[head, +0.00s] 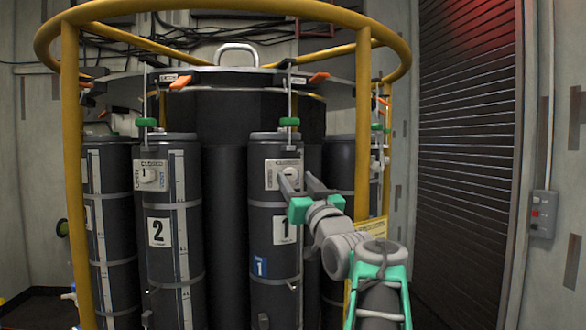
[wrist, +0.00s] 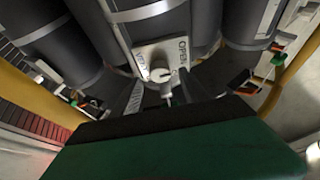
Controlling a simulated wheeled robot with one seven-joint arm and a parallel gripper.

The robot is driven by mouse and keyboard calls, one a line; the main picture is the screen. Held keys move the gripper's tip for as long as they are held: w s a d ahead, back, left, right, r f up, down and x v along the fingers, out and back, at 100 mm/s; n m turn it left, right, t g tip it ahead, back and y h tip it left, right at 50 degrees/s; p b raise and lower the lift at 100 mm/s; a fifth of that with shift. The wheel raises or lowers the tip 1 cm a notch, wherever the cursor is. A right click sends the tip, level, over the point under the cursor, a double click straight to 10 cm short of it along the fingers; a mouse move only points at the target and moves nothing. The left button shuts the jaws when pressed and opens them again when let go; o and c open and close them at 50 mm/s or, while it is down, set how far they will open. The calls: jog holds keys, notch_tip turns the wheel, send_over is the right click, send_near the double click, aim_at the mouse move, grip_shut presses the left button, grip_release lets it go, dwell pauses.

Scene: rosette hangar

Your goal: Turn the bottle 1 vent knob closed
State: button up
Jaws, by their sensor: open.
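Bottle 1 (head: 275,215) is a dark grey upright cylinder with a white "1" label, right of bottle 2 (head: 170,240). Its vent knob (wrist: 160,75) is a small white knob on a pale plate (wrist: 167,53) near the bottle's top. The plate carries the word "OPEN" in the wrist view. In the head view the knob (head: 290,173) is partly covered by my fingers. My gripper (head: 298,182) is open, with its fingertips close to the knob. In the wrist view my gripper (wrist: 165,97) has one finger on each side, just below the knob. I cannot tell whether they touch it.
A yellow rail frame (head: 362,120) surrounds the bottles, with an upright post just right of bottle 1. Green fittings (head: 289,122) and orange levers (head: 319,77) sit above. A dark roller shutter (head: 465,150) stands at right.

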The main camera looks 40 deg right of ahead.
aim_at(290, 174)
jog(key=x, duration=0.2)
jog(key=shift+w+d+r+p, duration=0.1)
jog(key=shift+w+r+p, duration=0.05)
jog(key=shift+w+p, duration=0.25)
jog(key=shift+c, duration=0.5)
grip_shut()
